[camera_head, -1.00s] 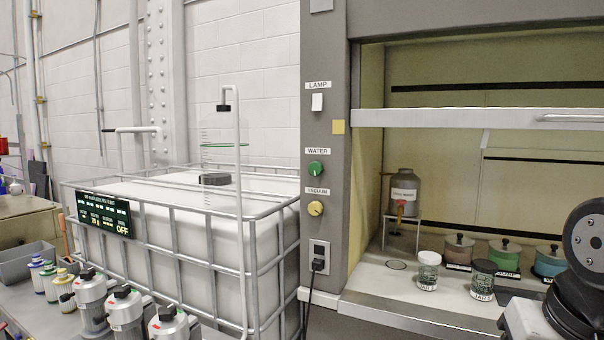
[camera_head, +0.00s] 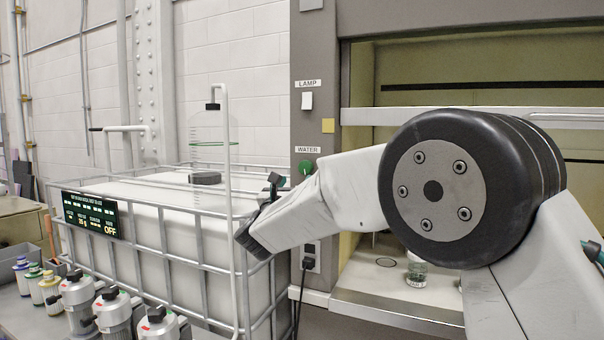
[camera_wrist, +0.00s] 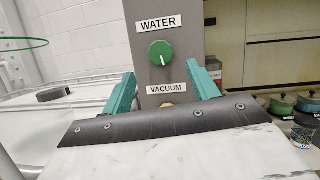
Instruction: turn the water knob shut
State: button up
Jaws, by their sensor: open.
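The green round water knob (camera_wrist: 160,53) sits on the grey post under the WATER label, between and beyond my fingertips in the wrist view. A white mark on it points down. In the head view the knob (camera_head: 306,167) shows just above my wrist. My gripper (camera_wrist: 160,80) is open and empty, its two teal fingers apart on either side of the post. A gap to the knob appears to remain; its size is hard to judge. In the head view my gripper (camera_head: 273,185) is partly hidden by my own wrist.
The yellow vacuum knob (camera_wrist: 167,105) is just below, partly hidden by my gripper. The lamp switch (camera_head: 307,101) is above. A caged white tank (camera_head: 150,225) stands left of the post. The fume hood's glass sash edge (camera_head: 370,116) and jars are on the right.

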aim_at(304, 169)
jog(key=w, duration=0.2)
jog(key=w+d+r+m+h, duration=0.1)
jog(key=w, duration=0.1)
jog(key=w+r+m, duration=0.1)
jog(key=w, duration=0.1)
jog(key=shift+w+d+h, duration=0.15)
jog(key=shift+d+h, duration=0.15)
jog(key=shift+d, duration=0.1)
jog(key=c, duration=1)
